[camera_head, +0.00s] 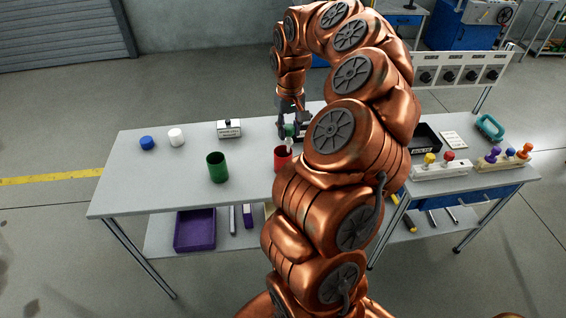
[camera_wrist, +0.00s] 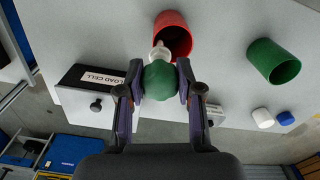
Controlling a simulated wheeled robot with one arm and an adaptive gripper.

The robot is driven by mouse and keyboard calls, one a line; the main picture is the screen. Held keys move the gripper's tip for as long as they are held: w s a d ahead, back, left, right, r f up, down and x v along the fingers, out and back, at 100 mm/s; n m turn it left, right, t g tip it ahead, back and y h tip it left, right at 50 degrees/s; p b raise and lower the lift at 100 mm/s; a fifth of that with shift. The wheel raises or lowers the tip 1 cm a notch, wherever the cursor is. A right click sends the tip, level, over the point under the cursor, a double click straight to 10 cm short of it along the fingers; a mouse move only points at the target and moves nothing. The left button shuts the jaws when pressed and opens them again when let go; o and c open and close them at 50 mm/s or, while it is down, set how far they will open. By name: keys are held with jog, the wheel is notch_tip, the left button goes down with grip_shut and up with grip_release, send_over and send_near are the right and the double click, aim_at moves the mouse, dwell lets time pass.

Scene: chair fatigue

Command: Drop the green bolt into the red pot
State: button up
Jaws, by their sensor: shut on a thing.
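My gripper (camera_head: 291,129) is shut on the green bolt (camera_wrist: 160,81), with its two fingers on either side of the bolt's green head. In the wrist view the bolt's whitish shaft points away from me, and its end overlaps the mouth of the red pot (camera_wrist: 180,24). In the head view the bolt (camera_head: 289,130) hangs upright, shaft down, just above the red pot (camera_head: 281,165). The red pot stands on the grey table, partly hidden by my arm. I cannot tell whether the shaft's tip is inside the rim.
A green pot (camera_head: 217,168) stands left of the red one. Blue (camera_head: 147,143) and white (camera_head: 176,137) caps and a labelled box (camera_head: 229,128) sit farther back. Bolt racks (camera_head: 440,171) stand at the right.

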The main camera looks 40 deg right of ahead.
jog(key=o, duration=1.1)
jog(key=shift+o, duration=0.2)
notch_tip(320, 180, up, 12)
jog(key=shift+a, duration=0.1)
jog(key=s+a+r+n, duration=0.1)
jog(key=s+a+n, duration=0.1)
jog(key=a, duration=0.9)
jog(key=s+a+r+n, duration=0.1)
jog(key=s+a+n, duration=0.1)
jog(key=a, duration=0.8)
jog(key=s+a+f+g, duration=0.1)
jog(key=s+a+f, duration=0.3)
jog(key=s, duration=0.6)
jog(key=s+a+f, duration=0.5)
jog(key=s+a, duration=0.2)
jog(key=s, duration=0.2)
jog(key=shift+s+a+f+g, duration=0.15)
jog(key=shift+s+f+g, duration=0.1)
jog(key=shift+s+g, duration=0.15)
